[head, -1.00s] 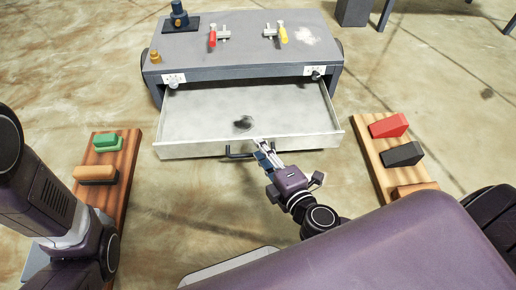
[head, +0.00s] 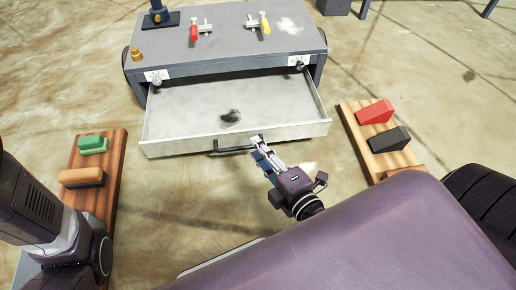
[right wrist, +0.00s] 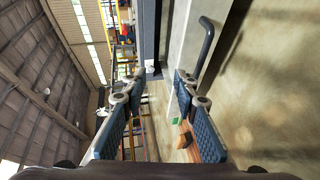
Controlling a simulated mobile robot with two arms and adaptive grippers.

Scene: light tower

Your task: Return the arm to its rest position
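My right gripper (head: 259,149) is in front of the open drawer, with its fingertips beside the right end of the drawer handle (head: 234,149). In the right wrist view the gripper (right wrist: 156,95) has its two blue-padded fingers spread, with nothing held between them. The dark handle (right wrist: 205,48) shows beyond the right finger, outside the gap. Whether a finger touches it, I cannot tell. The grey drawer (head: 185,118) is pulled out and has a dark round thing (head: 231,116) inside. My left arm comes in at the left edge; its gripper is out of view.
The workbench (head: 230,44) carries a red clamp (head: 195,33), a yellow clamp (head: 264,24) and a blue device (head: 157,10). Wooden boards with coloured blocks flank the drawer: left board (head: 112,165) and right board (head: 352,120). Bare floor lies between the boards and the drawer.

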